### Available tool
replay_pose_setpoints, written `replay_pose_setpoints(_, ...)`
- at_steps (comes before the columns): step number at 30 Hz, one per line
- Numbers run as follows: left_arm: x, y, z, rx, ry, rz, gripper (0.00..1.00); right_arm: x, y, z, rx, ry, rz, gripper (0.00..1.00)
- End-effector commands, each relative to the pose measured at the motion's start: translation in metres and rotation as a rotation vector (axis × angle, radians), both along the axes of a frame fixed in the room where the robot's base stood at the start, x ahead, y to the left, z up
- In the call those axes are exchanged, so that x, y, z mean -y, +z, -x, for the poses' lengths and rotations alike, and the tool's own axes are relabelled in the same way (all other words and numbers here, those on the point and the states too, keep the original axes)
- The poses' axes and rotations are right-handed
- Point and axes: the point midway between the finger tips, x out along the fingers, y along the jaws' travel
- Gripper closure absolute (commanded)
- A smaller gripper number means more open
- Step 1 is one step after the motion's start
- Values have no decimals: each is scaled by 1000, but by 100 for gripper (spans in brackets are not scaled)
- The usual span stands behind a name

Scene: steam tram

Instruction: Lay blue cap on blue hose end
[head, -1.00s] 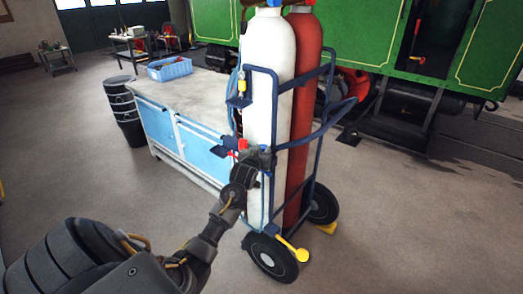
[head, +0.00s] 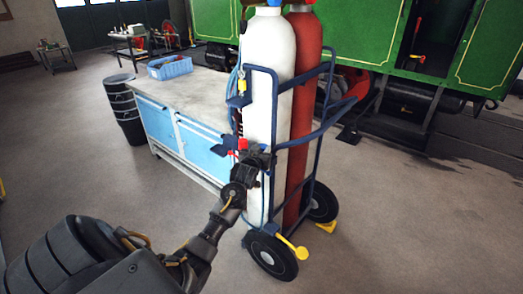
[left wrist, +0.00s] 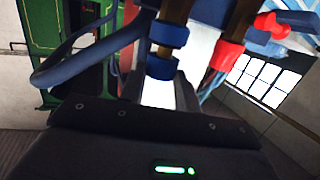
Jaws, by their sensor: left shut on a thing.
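My left gripper (head: 258,158) is at the front of the white cylinder on the trolley. In the left wrist view its jaws (left wrist: 160,92) are shut on the blue cap (left wrist: 162,71). The blue hose end (left wrist: 170,36), a dark brass fitting with a blue collar, is in line with the cap. A short brass part shows between collar and cap; I cannot tell whether the cap touches it. In the head view the gripper hides the cap and hose end. My right gripper is not in view.
A red-capped fitting (left wrist: 228,55) is close beside the blue one. The blue trolley frame (head: 262,70) carries the white cylinder (head: 268,60) and the red cylinder (head: 302,70). A workbench (head: 200,93) with a blue crate (head: 170,68) stands behind left. Floor at the right is clear.

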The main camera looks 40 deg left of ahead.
Motion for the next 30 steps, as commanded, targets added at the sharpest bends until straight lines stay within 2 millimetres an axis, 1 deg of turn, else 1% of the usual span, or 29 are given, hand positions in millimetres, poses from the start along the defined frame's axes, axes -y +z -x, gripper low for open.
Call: replay_pose_setpoints(30,0,-10,0,0,0,0,88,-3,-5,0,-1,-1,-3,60)
